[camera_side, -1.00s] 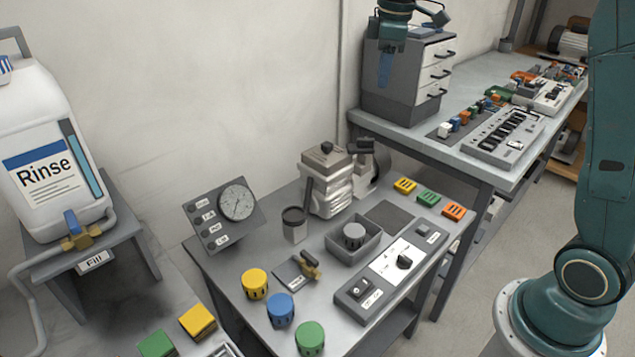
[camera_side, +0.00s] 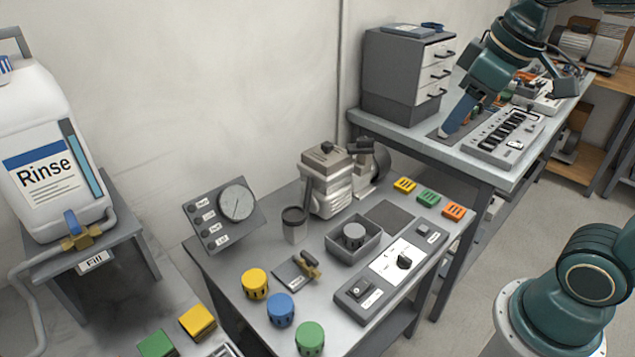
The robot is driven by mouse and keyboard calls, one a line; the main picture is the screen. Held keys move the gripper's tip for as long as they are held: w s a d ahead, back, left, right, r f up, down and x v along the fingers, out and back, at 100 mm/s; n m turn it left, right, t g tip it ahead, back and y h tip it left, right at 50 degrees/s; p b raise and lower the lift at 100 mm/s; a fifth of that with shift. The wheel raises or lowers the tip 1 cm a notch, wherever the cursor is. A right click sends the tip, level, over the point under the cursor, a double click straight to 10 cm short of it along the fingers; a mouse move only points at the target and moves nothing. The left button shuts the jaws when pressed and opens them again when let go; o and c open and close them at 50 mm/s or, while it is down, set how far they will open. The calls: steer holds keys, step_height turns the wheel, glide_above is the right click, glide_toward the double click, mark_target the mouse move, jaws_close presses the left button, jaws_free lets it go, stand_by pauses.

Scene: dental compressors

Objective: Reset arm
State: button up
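My gripper (camera_side: 449,131) shows at the upper right in the side view, at the end of my teal arm. It points down and left, with its tip low over the dark strip (camera_side: 437,135) on the back bench, just left of the grey switch panel (camera_side: 503,137). The gripper hides most of the small coloured blocks at the strip. I cannot tell whether its fingers are open or shut, whether they hold anything, or whether the tip touches the bench.
A grey drawer cabinet (camera_side: 405,75) stands left of my gripper on the back bench (camera_side: 395,125). The front table (camera_side: 235,275) carries a compressor (camera_side: 328,180), a gauge panel (camera_side: 222,214), coloured caps and a control box (camera_side: 395,268). A rinse canister (camera_side: 45,150) stands at left.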

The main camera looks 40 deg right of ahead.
steer(key=s+a+f+m+t, duration=0.1)
steer(key=s+f+m, duration=0.1)
steer(key=s+f, duration=0.2)
steer(key=shift+s+a+f, duration=0.2)
steer(key=shift+s+a, duration=0.05)
steer(key=shift+s, duration=1.2)
